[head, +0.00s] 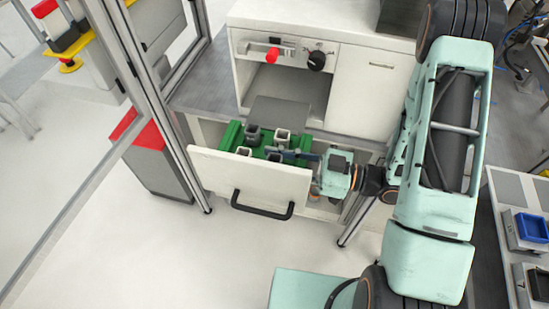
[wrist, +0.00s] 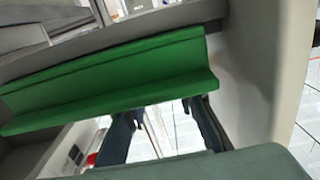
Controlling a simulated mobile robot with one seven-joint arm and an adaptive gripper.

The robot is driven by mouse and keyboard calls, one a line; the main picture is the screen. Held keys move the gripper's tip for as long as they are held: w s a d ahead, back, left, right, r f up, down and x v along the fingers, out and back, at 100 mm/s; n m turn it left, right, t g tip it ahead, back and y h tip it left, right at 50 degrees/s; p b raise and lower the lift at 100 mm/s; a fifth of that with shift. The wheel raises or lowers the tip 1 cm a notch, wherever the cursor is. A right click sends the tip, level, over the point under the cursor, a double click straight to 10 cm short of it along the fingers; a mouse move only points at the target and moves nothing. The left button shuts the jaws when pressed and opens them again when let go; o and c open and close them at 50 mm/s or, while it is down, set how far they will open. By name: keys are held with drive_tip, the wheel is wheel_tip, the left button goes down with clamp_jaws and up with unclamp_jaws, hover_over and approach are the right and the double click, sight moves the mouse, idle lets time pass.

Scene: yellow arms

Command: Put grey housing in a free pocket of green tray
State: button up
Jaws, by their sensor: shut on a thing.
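The green tray (head: 230,137) sits inside an open white drawer, with several grey housings in it. One grey housing (head: 252,132) stands at the back left and another (head: 283,136) at the back right. My gripper (head: 288,154) reaches in from the right, low over the tray, shut on a grey housing (head: 273,156) that is partly hidden by its fingers and the drawer front. I cannot tell whether that housing touches the tray.
The drawer front (head: 215,170) with its black handle rises close in front of the tray and hides part of it. A white cabinet (head: 365,85) with a red knob stands behind on the grey worktop. A framed glass panel is at the left. The floor in front is clear.

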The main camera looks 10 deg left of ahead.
drive_tip(key=shift+f, duration=0.1)
drive_tip(key=shift+f, duration=0.15)
drive_tip(key=o, duration=1)
drive_tip(key=shift+c, duration=0.2)
drive_tip(key=shift+r, duration=0.25)
drive_tip(key=s+d+b, duration=0.1)
drive_tip(key=d+b, duration=0.1)
drive_tip(key=d, duration=1)
